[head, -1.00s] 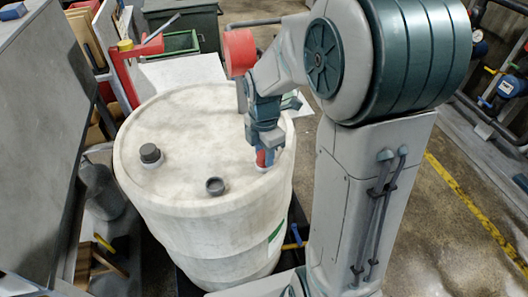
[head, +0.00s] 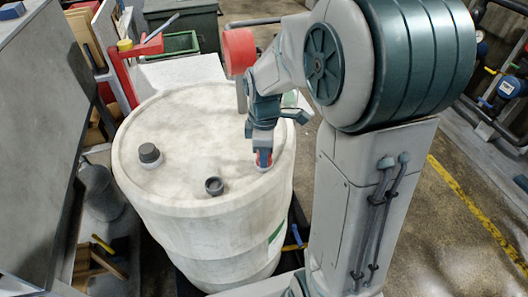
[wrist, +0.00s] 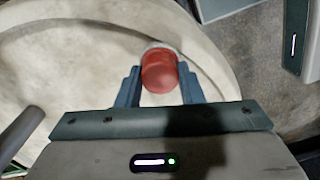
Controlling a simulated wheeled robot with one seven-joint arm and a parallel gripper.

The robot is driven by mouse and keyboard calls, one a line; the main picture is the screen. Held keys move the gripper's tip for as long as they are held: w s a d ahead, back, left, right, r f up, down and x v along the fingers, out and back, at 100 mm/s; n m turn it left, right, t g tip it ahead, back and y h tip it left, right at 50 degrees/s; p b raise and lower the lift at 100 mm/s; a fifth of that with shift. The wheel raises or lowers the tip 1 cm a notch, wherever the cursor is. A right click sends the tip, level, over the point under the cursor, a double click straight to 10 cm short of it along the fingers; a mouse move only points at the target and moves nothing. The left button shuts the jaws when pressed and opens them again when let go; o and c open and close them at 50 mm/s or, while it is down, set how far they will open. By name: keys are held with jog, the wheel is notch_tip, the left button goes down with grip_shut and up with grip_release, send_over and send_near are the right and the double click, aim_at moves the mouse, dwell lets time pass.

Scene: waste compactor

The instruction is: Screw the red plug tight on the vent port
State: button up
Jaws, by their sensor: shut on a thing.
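A red plug (head: 264,159) is at the right side of the top of a large off-white drum (head: 205,130), close to the rim. My gripper (head: 263,156) points down over it, with its blue fingers shut on the plug. In the wrist view the plug (wrist: 160,72) sits between the two fingertips (wrist: 159,88). A pale round edge (wrist: 162,46) shows just past the plug, likely the vent port. The plug hides most of it, and I cannot tell how far the plug is seated.
A dark grey cap (head: 150,155) and a dark open port (head: 214,186) stand on the drum top. A red post with an arm (head: 122,75) is behind left, beside a grey panel (head: 50,100). A green bin (head: 190,25) is behind the drum.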

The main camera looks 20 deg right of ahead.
jog(key=shift+m, duration=0.7)
jog(key=o, duration=1.1)
jog(key=shift+o, duration=0.2)
jog(key=shift+c, duration=0.3)
jog(key=n, duration=0.5)
jog(key=shift+p, duration=0.3)
jog(key=n+p, duration=0.1)
jog(key=n, duration=0.4)
jog(key=shift+n, duration=0.3)
